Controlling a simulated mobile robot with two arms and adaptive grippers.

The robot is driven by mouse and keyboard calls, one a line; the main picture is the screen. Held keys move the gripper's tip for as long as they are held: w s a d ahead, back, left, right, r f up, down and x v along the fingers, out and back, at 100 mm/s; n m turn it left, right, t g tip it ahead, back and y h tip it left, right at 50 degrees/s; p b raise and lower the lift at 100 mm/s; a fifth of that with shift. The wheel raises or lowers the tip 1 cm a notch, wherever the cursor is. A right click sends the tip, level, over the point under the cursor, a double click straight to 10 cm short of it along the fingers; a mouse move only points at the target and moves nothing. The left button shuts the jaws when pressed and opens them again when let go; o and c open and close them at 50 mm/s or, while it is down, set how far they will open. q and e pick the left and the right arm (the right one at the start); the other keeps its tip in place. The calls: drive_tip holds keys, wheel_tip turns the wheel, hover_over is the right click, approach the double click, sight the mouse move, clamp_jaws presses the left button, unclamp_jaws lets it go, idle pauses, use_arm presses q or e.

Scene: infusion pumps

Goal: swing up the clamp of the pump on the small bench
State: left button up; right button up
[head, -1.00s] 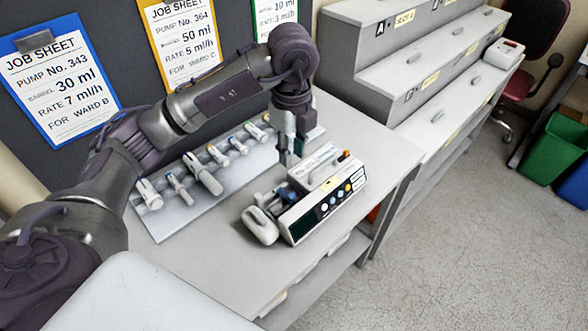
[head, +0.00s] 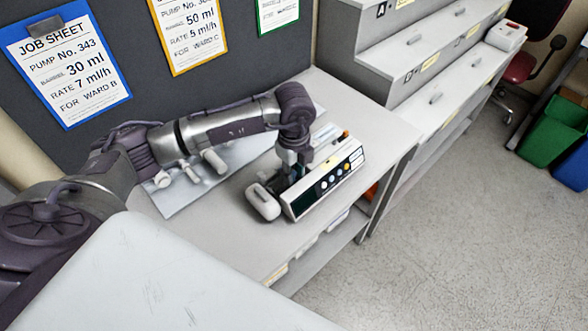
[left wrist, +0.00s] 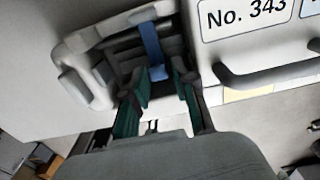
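The pump (head: 325,187) lies on the small bench (head: 222,233), its dark screen and buttons towards the front and a pale rounded end piece at its left. In the left wrist view its white top bears the label No. 343 (left wrist: 258,14). The blue clamp (left wrist: 153,48) shows there in the pump's dark recess; in the head view my arm hides it. My left gripper (head: 285,172) is low over the pump's left part. In the left wrist view its green-padded fingers (left wrist: 160,98) are apart, close to the clamp's near end; contact cannot be told. My right gripper is not in view.
Job sheets (head: 65,62) hang on the dark board behind. Grey stepped shelves (head: 410,55) stand at the right. The bench front is clear.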

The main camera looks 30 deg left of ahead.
use_arm(q)
drive_tip(key=shift+c, duration=0.2)
clamp_jaws()
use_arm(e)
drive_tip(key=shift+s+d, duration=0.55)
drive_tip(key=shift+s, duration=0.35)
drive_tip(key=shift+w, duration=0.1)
